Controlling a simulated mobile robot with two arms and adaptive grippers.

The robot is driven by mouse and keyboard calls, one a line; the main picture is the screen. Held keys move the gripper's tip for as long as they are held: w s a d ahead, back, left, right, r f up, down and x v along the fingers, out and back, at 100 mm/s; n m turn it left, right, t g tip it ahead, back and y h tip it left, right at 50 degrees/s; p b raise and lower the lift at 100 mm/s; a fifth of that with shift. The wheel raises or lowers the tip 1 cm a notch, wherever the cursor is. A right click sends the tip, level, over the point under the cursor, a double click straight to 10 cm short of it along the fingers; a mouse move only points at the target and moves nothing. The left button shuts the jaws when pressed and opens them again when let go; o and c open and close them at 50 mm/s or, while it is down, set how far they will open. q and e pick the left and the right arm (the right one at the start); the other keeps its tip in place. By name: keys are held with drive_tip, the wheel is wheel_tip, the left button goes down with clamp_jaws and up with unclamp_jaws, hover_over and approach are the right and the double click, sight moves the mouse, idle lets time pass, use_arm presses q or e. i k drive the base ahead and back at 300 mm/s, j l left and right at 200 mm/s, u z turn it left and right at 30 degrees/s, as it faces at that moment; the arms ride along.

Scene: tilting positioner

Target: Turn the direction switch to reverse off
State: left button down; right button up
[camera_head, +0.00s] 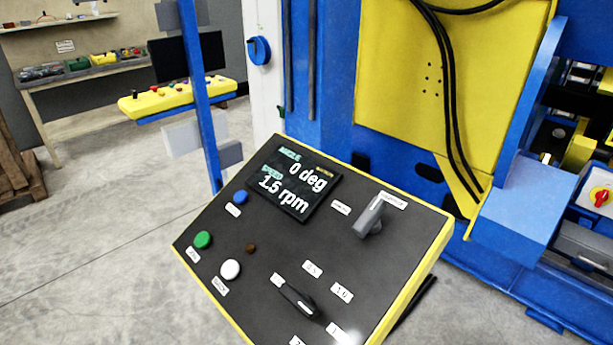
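A grey lever-shaped switch (370,216) sits at the upper right of the dark sloping control panel (300,245). Its handle slants up and slightly right. One small white label is to its left (341,208) and another at its upper right (393,201); their words are too small to read surely. The display (294,178) reads 0 deg and 1.5 rpm. A black knob (298,302) lower on the panel has several labels around it, including 0.5 and 1.0. Neither of my grippers is in view.
The panel also has a blue button (240,197), a green button (203,240), a white button (230,269) and a small brown lamp or button (251,248). A blue and yellow machine (440,90) stands close behind. Open concrete floor lies left.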

sight(369, 221)
drive_tip(key=j+z, duration=0.25)
drive_tip(key=k+j+z, duration=0.25)
drive_tip(key=j, duration=0.15)
drive_tip(key=j+z, duration=0.25)
drive_tip(key=k+j+z, duration=0.25)
drive_tip(key=i+j, duration=0.05)
drive_tip(key=j, duration=0.1)
